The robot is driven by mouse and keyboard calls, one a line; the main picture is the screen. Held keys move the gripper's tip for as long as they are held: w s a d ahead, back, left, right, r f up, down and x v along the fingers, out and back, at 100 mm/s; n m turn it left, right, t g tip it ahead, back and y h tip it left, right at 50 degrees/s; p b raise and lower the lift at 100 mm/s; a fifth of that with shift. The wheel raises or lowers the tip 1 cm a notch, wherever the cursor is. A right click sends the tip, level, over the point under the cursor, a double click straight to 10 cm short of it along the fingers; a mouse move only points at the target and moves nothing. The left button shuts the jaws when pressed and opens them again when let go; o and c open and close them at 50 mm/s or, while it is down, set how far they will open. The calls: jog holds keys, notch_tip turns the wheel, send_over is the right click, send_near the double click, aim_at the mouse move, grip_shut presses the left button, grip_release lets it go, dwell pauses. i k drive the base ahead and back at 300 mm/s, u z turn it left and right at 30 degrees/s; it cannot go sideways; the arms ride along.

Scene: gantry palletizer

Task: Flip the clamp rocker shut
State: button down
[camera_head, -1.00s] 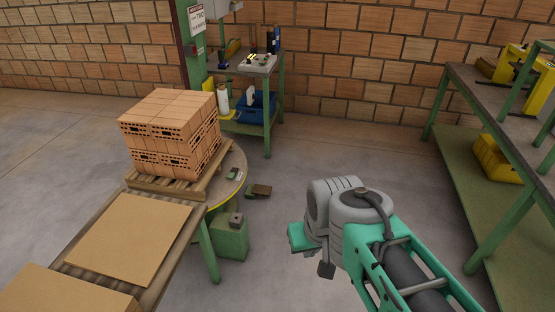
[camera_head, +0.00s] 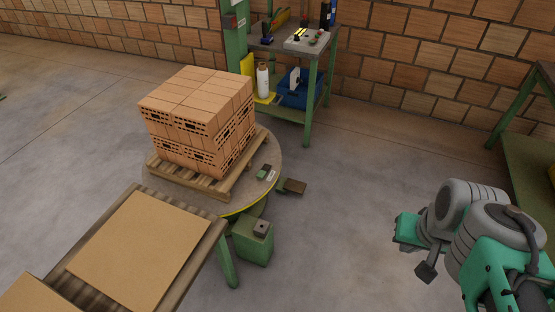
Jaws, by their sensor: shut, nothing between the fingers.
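A small green clamp with a pale grey part (camera_head: 265,173) sits on the rim of the round turntable (camera_head: 264,155), right of the pallet of bricks. It is too small for me to tell the rocker's position. My gripper (camera_head: 426,272) is at the lower right, at the end of my folded arm. It appears as a small dark end, shut and empty, well to the right of the turntable and apart from it. Its fingertips do not show clearly.
Stacked bricks (camera_head: 195,110) stand on a wooden pallet (camera_head: 215,186) on the turntable. A green box (camera_head: 254,248) and a brown pedal-like piece (camera_head: 294,187) are by its edge. A roller conveyor (camera_head: 205,250) bears cardboard sheets. A bench (camera_head: 312,75) stands behind. Floor between turntable and arm is clear.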

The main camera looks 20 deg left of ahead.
aim_at(266, 168)
jog(key=u, duration=0.15)
jog(key=i, duration=0.85)
jog(key=u, duration=1.2)
jog(key=i, duration=0.75)
jog(key=u, duration=0.9)
